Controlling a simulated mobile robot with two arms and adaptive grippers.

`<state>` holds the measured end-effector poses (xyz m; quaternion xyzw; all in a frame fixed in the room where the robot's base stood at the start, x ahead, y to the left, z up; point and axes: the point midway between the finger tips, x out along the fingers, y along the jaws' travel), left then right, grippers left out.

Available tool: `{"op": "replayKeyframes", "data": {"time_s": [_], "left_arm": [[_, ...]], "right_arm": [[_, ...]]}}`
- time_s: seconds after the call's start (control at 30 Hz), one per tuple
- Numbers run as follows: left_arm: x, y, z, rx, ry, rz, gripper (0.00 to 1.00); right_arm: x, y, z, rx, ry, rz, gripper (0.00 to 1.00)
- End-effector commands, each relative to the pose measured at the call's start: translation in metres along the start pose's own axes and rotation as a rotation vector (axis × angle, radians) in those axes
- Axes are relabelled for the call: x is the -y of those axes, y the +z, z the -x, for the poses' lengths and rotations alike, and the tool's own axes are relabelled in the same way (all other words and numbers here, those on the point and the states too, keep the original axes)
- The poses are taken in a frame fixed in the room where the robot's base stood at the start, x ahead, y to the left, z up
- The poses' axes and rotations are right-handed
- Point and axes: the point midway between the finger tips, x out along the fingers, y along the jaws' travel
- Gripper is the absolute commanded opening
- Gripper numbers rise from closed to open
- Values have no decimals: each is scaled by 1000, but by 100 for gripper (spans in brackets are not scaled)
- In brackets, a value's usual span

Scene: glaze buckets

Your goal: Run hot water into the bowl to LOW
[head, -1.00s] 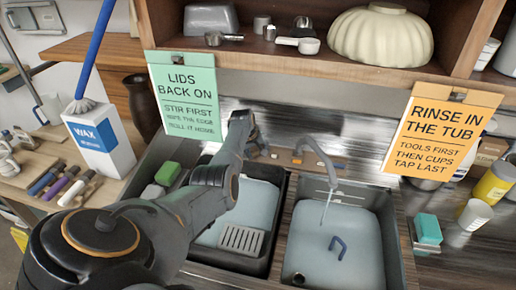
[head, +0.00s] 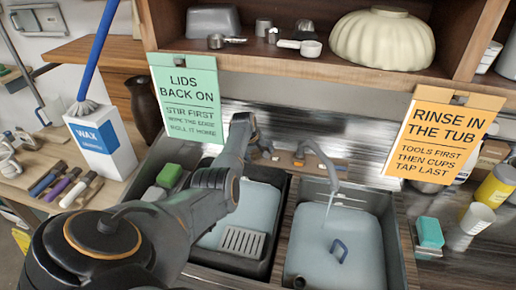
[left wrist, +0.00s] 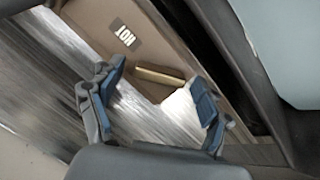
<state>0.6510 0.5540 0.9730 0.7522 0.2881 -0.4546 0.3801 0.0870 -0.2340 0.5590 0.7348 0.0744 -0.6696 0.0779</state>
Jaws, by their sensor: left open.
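My left gripper (head: 264,150) reaches over the left basin to the tap ledge behind the sinks. In the left wrist view it is open (left wrist: 155,98), its two fingers on either side of a short brass-coloured lever (left wrist: 158,76), not closed on it. A white HOT label (left wrist: 124,37) lies on the brown ledge just beyond. The curved spout (head: 318,155) hangs over the right sink bowl (head: 375,272), and a thin stream (head: 327,208) runs into its pale water. A blue looped thing (head: 339,250) shows in that water. No LOW mark is readable. My right gripper is not in view.
The left basin (head: 264,262) holds a grey slotted piece (head: 243,241). Sponges stand at both sides, green (head: 169,175) and teal (head: 430,232). A shelf with a cream ribbed bowl (head: 385,40) overhangs the back. Two hanging signs flank the taps.

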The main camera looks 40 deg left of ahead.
Motion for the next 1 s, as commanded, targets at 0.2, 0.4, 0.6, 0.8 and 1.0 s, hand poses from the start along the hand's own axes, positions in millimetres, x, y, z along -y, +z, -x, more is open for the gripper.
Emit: {"op": "replayKeyframes", "data": {"time_s": [0.2, 0.4, 0.6, 0.8, 1.0], "left_arm": [[0, -1, 13, -3, 0, 0, 77], [0, -1, 39, -4, 2, 1, 77], [0, -1, 74, -3, 1, 0, 77], [0, 0, 104, -1, 1, 0, 77], [0, 1, 117, 2, -1, 0, 77]], "right_arm": [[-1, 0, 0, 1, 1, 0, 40], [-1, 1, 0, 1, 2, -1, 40], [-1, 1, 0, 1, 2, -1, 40], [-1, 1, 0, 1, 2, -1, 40], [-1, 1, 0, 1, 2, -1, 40]]}}
